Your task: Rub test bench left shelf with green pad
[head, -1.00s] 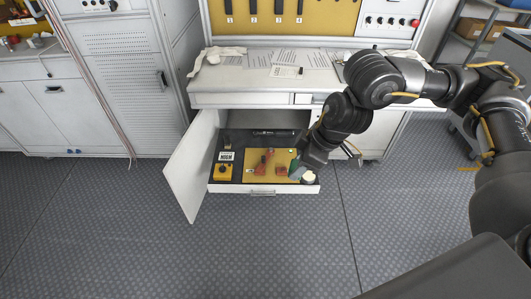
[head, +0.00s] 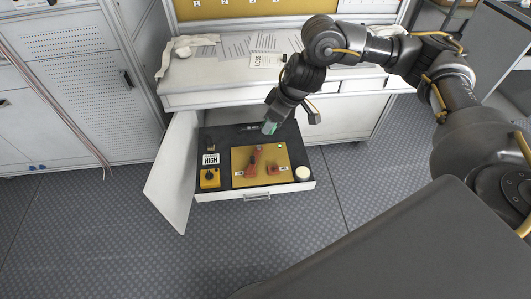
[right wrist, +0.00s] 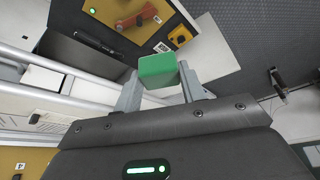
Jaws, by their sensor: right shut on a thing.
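My right gripper (head: 272,122) is shut on a green pad (right wrist: 158,71), which sits between its two fingertips in the right wrist view. In the head view the pad (head: 269,128) is a small green patch above the back right part of the pulled-out shelf (head: 262,190). The shelf is dark, with a yellow board (head: 245,157) that bears red parts. The pad looks apart from the yellow board in the right wrist view; I cannot tell whether it touches anything. My left gripper is not in view.
A white door (head: 172,180) hangs open at the left. The bench top (head: 215,72) above carries papers and a cloth.

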